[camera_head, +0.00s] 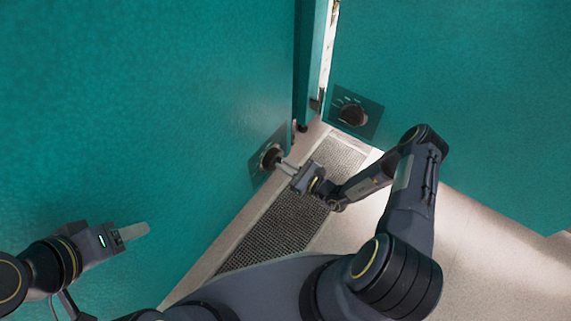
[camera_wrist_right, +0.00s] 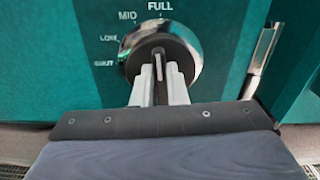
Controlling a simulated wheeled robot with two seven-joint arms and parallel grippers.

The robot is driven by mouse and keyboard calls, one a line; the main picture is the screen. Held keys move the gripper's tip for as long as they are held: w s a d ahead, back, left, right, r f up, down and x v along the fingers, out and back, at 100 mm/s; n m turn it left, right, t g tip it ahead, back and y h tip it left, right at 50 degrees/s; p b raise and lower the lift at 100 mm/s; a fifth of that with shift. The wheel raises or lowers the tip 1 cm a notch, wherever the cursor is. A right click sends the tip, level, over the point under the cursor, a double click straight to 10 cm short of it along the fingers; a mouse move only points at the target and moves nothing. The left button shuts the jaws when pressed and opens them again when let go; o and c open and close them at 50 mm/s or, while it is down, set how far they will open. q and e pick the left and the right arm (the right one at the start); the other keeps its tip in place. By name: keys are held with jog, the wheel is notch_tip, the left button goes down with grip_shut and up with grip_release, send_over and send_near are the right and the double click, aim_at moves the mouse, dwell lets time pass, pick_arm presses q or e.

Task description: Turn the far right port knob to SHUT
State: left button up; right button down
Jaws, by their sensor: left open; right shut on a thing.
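One round dark port knob (camera_head: 269,156) is on a dark plate low on the left teal wall. A second knob (camera_head: 352,114) is on a plate on the right teal wall. My right gripper (camera_head: 283,164) is shut on the knob of the left wall. In the right wrist view its two pale fingers (camera_wrist_right: 160,88) grip the bar of that knob (camera_wrist_right: 186,48), which has a silver rim. The bar points up at FULL; MID, LOW and SHUT run down the left side. My left gripper (camera_head: 136,232) is open and empty, left of the knobs.
A floor grating (camera_head: 285,222) lies below my right forearm, along the foot of the left wall. A narrow gap with a bright strip (camera_head: 327,50) separates the two teal walls. Pale floor (camera_head: 490,260) is clear at the lower right. A metal handle (camera_wrist_right: 262,58) stands right of the held knob.

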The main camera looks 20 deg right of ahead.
jog(key=shift+s+a+f+n+p, duration=0.2)
jog(key=shift+n+p, duration=1.2)
jog(key=shift+n, duration=1.4)
jog(key=shift+s+a+f+n+p, duration=0.1)
jog(key=shift+f+n+p, duration=0.1)
jog(key=shift+n+p, duration=1.95)
jog(key=shift+s+a+f+n+p, duration=0.15)
jog(key=shift+n+p, duration=0.55)
jog(key=shift+n, duration=2.75)
jog(key=shift+f, duration=0.1)
jog(key=c, duration=1.4)
grip_release()
jog(key=shift+w, duration=0.1)
jog(key=shift+c, duration=0.2)
jog(key=shift+d, duration=0.1)
jog(key=p+v, duration=0.1)
jog(key=v, duration=0.6)
jog(key=shift+s+d, duration=0.2)
jog(key=shift+s, duration=0.15)
